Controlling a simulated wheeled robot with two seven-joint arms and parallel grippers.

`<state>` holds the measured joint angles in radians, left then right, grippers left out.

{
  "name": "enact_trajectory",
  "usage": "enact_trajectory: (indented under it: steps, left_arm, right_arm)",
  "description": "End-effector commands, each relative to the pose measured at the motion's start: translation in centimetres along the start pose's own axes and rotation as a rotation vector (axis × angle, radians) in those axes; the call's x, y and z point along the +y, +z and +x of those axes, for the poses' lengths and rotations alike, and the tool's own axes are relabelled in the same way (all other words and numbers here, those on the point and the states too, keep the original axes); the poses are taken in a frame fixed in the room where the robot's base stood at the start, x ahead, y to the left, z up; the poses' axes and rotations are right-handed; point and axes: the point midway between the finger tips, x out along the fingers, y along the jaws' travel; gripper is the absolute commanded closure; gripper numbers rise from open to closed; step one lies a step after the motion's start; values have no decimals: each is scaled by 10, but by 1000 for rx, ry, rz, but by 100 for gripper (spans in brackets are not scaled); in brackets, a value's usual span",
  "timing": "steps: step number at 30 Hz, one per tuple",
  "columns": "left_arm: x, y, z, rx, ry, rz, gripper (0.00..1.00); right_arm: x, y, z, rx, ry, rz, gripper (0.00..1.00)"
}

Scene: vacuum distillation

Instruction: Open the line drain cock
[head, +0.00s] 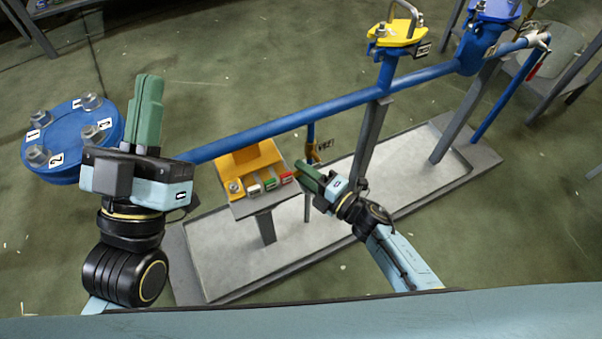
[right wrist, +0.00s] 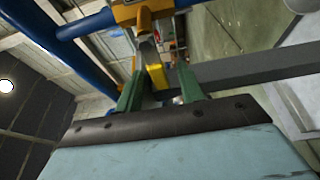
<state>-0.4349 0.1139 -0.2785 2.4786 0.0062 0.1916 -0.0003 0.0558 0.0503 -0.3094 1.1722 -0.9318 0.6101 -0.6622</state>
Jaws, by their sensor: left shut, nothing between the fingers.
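The line drain cock (head: 312,153) is a small yellow-orange valve on a thin blue pipe hanging below the long blue line, beside a black-and-white tag. In the right wrist view its orange body (right wrist: 128,13) shows at the top, with a yellow lever-like piece (right wrist: 156,76) below it. My right gripper (head: 304,170) is just below the cock in the head view. Its green fingers are apart in the right wrist view (right wrist: 158,92), with the yellow piece appearing between or just beyond them; contact cannot be told. My left gripper (head: 149,85) is shut and empty, pointing up at the left.
A yellow bracket panel (head: 247,165) with several coloured blocks stands left of my right gripper. The blue line (head: 330,109) crosses above a grey tray (head: 390,180) with grey posts. A blue bolted flange (head: 66,140) is beside my left gripper. A yellow-topped valve (head: 397,35) stands behind.

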Motion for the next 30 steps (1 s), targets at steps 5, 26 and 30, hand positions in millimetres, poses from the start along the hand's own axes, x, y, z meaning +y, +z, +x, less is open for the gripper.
enact_trajectory:
  steps: [5, 26, 30]
  left_arm:
    - [0, -5, -2, 54, 1, 0, 100]
    - [0, -6, -2, 60, 1, 1, 100]
    - [0, -6, -2, 60, 1, 1, 100]
  right_arm:
    - [0, 0, 12, 0, -1, 0, 62]
    - [0, 0, 13, 0, 0, 0, 100]
    - [0, 0, 13, 0, -1, 0, 100]
